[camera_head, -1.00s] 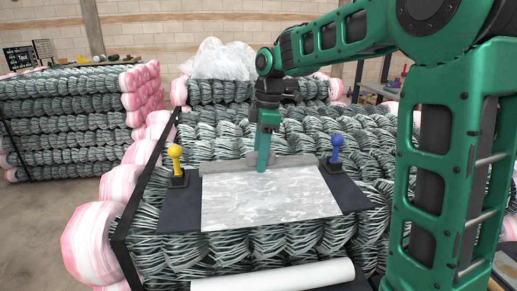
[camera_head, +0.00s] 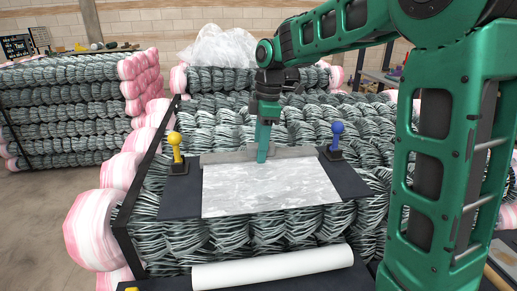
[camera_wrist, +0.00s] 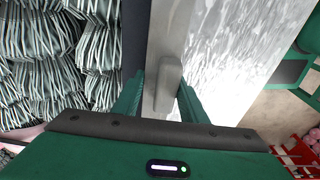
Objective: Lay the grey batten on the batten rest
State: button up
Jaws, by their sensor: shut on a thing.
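The grey batten (camera_head: 222,157) is a long flat bar along the back edge of the pale marbled sheet (camera_head: 265,189). My gripper (camera_head: 262,158) points down at its middle. In the wrist view, my gripper's fingers (camera_wrist: 160,100) stand on either side of a raised grip on the batten (camera_wrist: 165,40), shut on it. The batten looks level and close to the sheet; I cannot tell whether it touches it. I cannot make out the batten rest for certain.
A yellow knob (camera_head: 175,141) and a blue knob (camera_head: 337,130) stand on the dark board at the sheet's left and right. A white roll (camera_head: 272,268) lies in front. Stacked mesh rolls (camera_head: 75,105) stand at left. Bare floor shows at far left.

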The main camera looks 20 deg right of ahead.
jog(key=shift+f, duration=0.5)
jog(key=o, duration=1.3)
jog(key=shift+c, duration=0.2)
jog(key=r, duration=0.3)
jog(key=d+r, duration=0.1)
jog(key=r, duration=0.6)
jog(key=shift+d+r, duration=0.1)
jog(key=shift+d, duration=0.05)
jog(key=shift+r, duration=0.15)
jog(key=shift+s, duration=0.15)
